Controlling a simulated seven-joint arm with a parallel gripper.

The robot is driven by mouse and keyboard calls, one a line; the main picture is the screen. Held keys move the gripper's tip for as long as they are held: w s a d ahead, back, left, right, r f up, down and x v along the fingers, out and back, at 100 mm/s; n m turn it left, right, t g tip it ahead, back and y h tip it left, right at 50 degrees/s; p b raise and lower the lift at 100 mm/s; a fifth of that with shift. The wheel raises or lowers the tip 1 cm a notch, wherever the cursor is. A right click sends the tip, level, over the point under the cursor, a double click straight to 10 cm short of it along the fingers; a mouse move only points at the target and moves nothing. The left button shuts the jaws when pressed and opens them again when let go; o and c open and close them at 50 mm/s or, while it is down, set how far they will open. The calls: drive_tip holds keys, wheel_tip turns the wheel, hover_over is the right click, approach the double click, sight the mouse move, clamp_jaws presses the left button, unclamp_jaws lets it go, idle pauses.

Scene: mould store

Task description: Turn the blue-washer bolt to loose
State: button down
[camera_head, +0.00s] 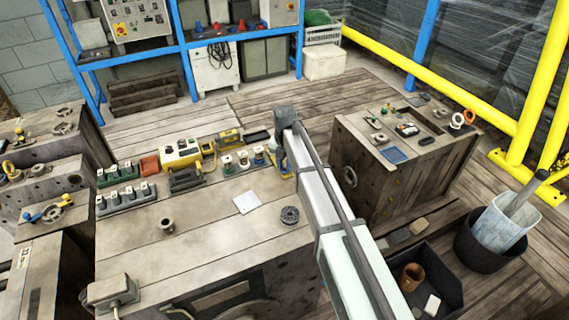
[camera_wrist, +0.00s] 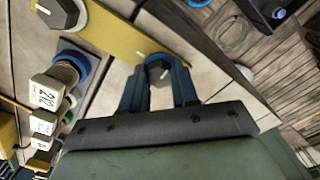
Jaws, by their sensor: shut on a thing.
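The blue-washer bolt (camera_wrist: 157,70) is a dark knob-like head with a pale pointer line, set on a yellow plate (camera_wrist: 115,32) with a blue washer ring partly visible around it. My gripper (camera_wrist: 158,88) has its two dark fingers on either side of this head, shut on it. In the head view my gripper (camera_head: 284,168) is at the back right of the wooden bench top, with the bolt mostly hidden by my arm. A second dark bolt head (camera_wrist: 60,12) with a white mark sits further left on the yellow plate.
Threaded posts with white labels, one with a blue ring (camera_wrist: 76,62), stand close left of my gripper. A yellow box (camera_head: 180,155), a white card (camera_head: 246,202) and a round dark fitting (camera_head: 289,215) are on the bench. The bench's front middle is largely clear.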

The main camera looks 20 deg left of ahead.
sight(285, 165)
drive_tip(key=c, duration=0.8)
unclamp_jaws()
drive_tip(key=shift+c, duration=0.2)
wheel_tip(285, 165, up, 14)
drive_tip(key=shift+f, duration=0.15)
